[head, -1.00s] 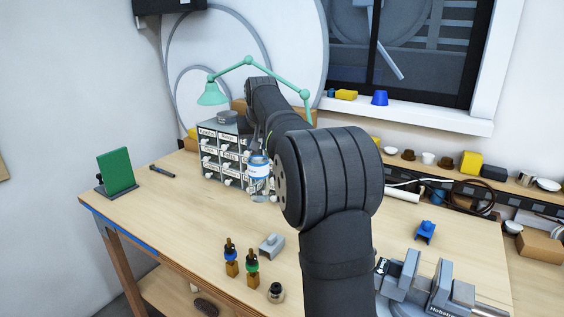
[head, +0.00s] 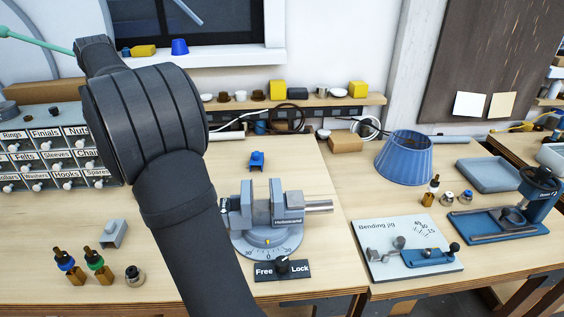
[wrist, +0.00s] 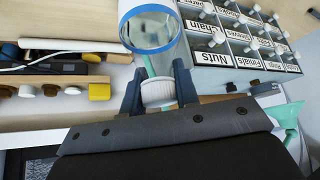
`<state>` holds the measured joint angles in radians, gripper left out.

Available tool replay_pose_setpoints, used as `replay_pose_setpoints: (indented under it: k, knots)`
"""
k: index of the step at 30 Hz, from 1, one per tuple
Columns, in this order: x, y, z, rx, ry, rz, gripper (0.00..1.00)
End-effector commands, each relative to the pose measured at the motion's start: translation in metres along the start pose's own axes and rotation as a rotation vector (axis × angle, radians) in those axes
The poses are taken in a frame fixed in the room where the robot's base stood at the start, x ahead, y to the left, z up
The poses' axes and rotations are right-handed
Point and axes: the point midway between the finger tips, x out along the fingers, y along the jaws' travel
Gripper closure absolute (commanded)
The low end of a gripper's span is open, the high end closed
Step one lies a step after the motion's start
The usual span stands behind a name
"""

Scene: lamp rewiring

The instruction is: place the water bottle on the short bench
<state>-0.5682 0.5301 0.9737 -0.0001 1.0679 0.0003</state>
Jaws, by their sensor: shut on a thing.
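The water bottle (wrist: 150,32) shows in the wrist view, with a clear body, a blue rim band and a white ribbed cap. My gripper (wrist: 157,88) is shut on the bottle's cap end, one dark finger on each side. In the head view my arm hides the gripper and the bottle. A wooden bench (head: 420,205) stands at the right, joining the main workbench (head: 310,160) at a seam. I cannot tell from the pictures which bench is the short one.
On the right bench are a bending jig (head: 410,250), a blue lampshade (head: 404,158), a blue tray (head: 488,174) and a blue press tool (head: 510,215). A vise (head: 270,215) and labelled drawers (head: 50,150) stand on the main bench. Bare wood shows between the lampshade and jig.

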Motion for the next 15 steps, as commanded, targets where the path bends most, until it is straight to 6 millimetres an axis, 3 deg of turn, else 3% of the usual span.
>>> replay_pose_setpoints:
  k: [8,15]
  knots:
    - [-0.009,0.102,0.017,0.129,0.002,0.083,1.00]
    - [-0.027,0.212,0.053,0.276,0.002,0.177,1.00]
